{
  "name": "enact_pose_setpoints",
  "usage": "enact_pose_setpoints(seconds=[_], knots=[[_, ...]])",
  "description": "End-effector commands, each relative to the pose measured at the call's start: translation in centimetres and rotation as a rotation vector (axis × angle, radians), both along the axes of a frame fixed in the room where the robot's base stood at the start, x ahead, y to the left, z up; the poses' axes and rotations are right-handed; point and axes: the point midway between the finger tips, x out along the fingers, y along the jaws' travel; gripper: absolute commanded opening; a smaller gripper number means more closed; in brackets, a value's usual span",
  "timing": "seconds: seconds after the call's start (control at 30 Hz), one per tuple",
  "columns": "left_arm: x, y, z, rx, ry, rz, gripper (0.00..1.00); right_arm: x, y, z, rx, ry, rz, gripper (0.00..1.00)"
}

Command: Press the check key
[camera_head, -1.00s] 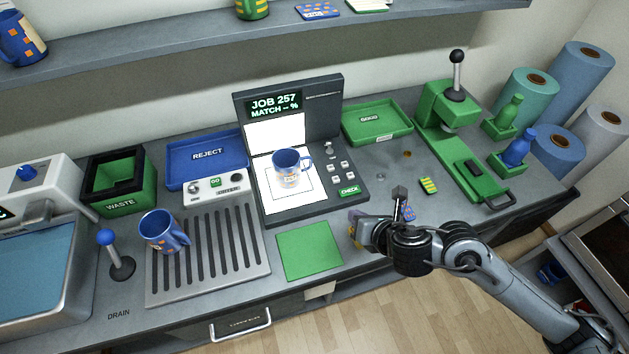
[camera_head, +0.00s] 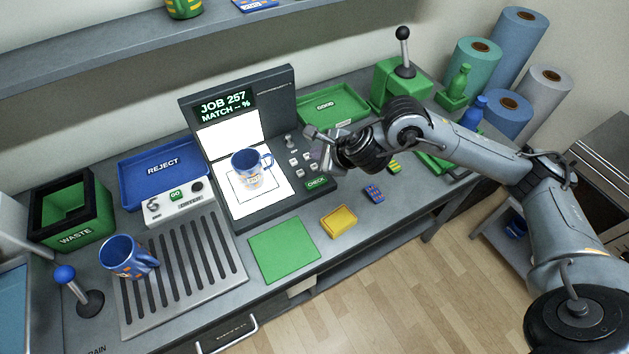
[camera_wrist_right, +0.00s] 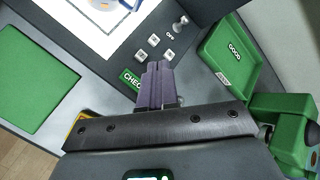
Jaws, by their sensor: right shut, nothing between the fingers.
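The green CHECK key (camera_head: 316,183) is at the front right corner of the inspection device (camera_head: 240,93), below several small white keys. In the right wrist view the CHECK key (camera_wrist_right: 131,80) is partly hidden behind my fingers. My right gripper (camera_head: 313,137) is shut and empty, above the device's key panel; its purple fingers (camera_wrist_right: 155,82) are beside the CHECK key in the wrist view. I cannot tell if they touch anything. A blue patterned mug (camera_head: 252,168) stands on the device's lit white plate. The screen reads JOB 257, MATCH -- %. My left gripper is not in view.
The green GOOD tray (camera_head: 330,107) lies behind my right gripper. A yellow block (camera_head: 339,221), a blue patterned piece (camera_head: 373,194) and a green mat (camera_head: 284,250) lie in front. A second blue mug (camera_head: 122,257) stands on the drain grate at left.

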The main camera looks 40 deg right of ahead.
Motion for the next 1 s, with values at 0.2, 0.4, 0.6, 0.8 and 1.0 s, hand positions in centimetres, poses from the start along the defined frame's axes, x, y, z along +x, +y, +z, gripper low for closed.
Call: enact_pose_setpoints(seconds=[0.2,0.4,0.6,0.8,1.0], knots=[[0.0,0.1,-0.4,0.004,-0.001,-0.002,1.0,0.0,0.0,-0.5,0.002,-0.001,-0.001,0.0],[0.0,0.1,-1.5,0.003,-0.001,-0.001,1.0,0.0,0.0,-2.0,0.001,0.0,-0.001,0.0],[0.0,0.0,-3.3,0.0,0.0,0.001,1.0,0.0,0.0,-4.2,0.002,0.0,-0.002,0.0],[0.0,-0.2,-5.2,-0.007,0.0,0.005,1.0,0.0,0.0,-6.8,0.002,0.001,-0.001,0.0],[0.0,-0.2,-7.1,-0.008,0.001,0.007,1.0,0.0,0.0,-8.5,0.001,-0.001,-0.001,0.0]])
